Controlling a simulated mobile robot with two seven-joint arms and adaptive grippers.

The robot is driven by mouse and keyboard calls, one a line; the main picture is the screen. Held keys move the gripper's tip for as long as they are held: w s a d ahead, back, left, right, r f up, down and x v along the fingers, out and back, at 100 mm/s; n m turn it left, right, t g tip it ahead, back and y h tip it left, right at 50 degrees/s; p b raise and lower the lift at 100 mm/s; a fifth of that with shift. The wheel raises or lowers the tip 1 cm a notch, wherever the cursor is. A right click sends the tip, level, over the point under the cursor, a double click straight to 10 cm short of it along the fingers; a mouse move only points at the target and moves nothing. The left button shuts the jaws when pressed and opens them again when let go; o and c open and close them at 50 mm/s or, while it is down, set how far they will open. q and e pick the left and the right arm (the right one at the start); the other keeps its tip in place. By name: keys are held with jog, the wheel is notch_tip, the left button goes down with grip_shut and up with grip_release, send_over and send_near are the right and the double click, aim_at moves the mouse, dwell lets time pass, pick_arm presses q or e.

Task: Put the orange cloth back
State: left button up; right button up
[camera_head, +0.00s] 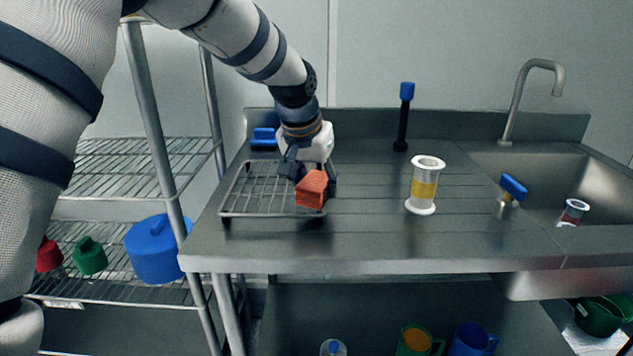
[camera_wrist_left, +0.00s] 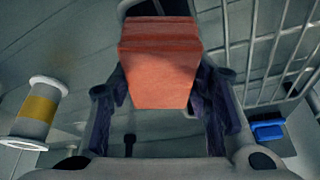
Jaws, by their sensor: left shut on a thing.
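The orange cloth (camera_head: 312,189) is a folded block, held over the right end of the wire rack (camera_head: 250,212) on the steel counter. My left gripper (camera_head: 306,176) is shut on it. In the left wrist view the cloth (camera_wrist_left: 160,60) sits between the two fingers of the left gripper (camera_wrist_left: 165,95), and part of the rack's grid (camera_wrist_left: 262,50) shows to the right. I cannot tell whether the cloth touches the rack. My right gripper is in neither view.
A white and yellow sifter cylinder (camera_head: 424,186) stands right of the rack. A blue-topped brush (camera_head: 403,115) stands behind it, and a blue item (camera_head: 264,138) lies behind the rack. A sink (camera_head: 560,190) with a faucet (camera_head: 530,90) is at right. Wire shelves (camera_head: 140,160) stand at left.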

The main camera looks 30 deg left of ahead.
aim_at(311, 185)
pick_arm(q)
jog(key=o, duration=0.7)
jog(key=shift+w+a+f, duration=0.1)
jog(key=shift+w+f, duration=0.05)
jog(key=shift+w, duration=0.05)
jog(key=o, duration=0.4)
jog(key=shift+s, duration=0.1)
jog(key=shift+r, duration=0.3)
jog(key=p+v, duration=0.1)
jog(key=v, duration=0.5)
jog(key=shift+r, duration=0.4)
jog(key=v, duration=0.5)
jog(key=shift+s, duration=0.1)
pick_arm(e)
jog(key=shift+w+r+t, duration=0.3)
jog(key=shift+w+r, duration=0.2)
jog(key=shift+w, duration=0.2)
pick_arm(q)
jog(key=shift+f, duration=0.1)
